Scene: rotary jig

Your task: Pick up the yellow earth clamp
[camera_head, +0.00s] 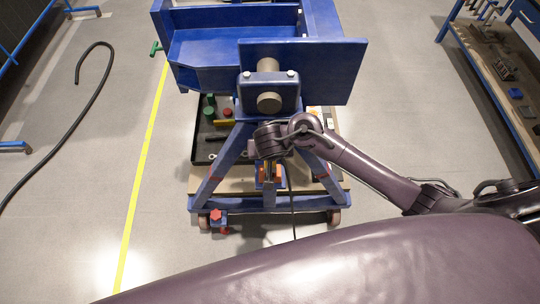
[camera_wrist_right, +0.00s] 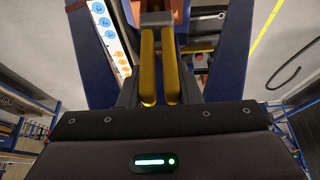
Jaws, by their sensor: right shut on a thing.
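The yellow earth clamp (camera_wrist_right: 148,68) shows as two long yellow handles side by side in the right wrist view. My right gripper (camera_wrist_right: 159,80) is shut on these handles, with its dark fingers on either side. The clamp's far end is unclear at the top of that view. In the head view my right gripper (camera_head: 268,172) points down in front of the blue jig stand (camera_head: 238,158), between its splayed legs. Only a small bit of yellow shows there; most of the clamp is hidden by the wrist. My left gripper is not in view.
The jig's blue beam (camera_head: 325,75) and round hub (camera_head: 269,102) stand just above my wrist. A dark tray (camera_head: 200,150) with green, red and yellow items lies on the stand's base. A workbench (camera_head: 490,75) is at right; a black cable (camera_head: 50,155) lies at left.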

